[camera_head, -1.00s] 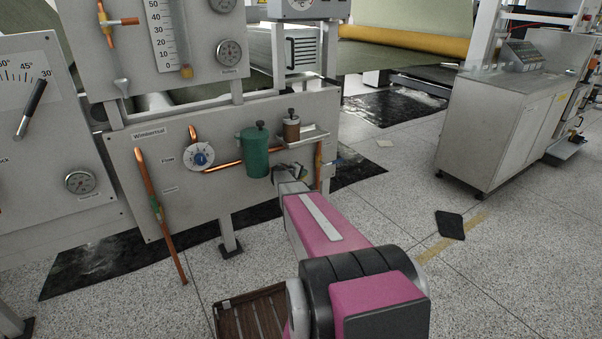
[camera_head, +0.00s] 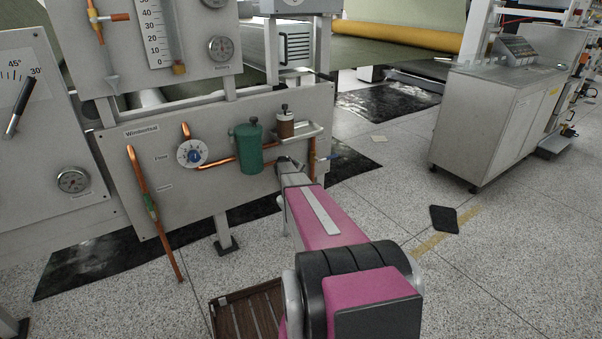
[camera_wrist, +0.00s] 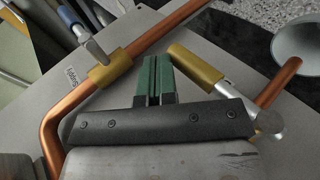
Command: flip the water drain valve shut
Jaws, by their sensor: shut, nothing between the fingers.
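The valve I take for the water drain valve is a brass body (camera_wrist: 110,70) on a copper pipe (camera_wrist: 148,38), with a blue-gripped lever (camera_wrist: 73,22). The lever stands crosswise to the pipe. In the head view the blue lever (camera_head: 331,156) sticks out to the right of the panel's right-hand copper pipe. My gripper (camera_wrist: 153,78) has its green fingers together and empty, apart from the lever, right of the valve in the wrist view. In the head view my gripper (camera_head: 290,163) is by the panel's lower right, its fingertips hard to make out.
A green canister (camera_head: 249,148) and a brown-and-black canister (camera_head: 285,124) sit above my gripper. In the wrist view a brass fitting (camera_wrist: 197,62) and a pale funnel (camera_wrist: 301,40) are to the right. A slatted brown crate (camera_head: 250,311) lies on the floor.

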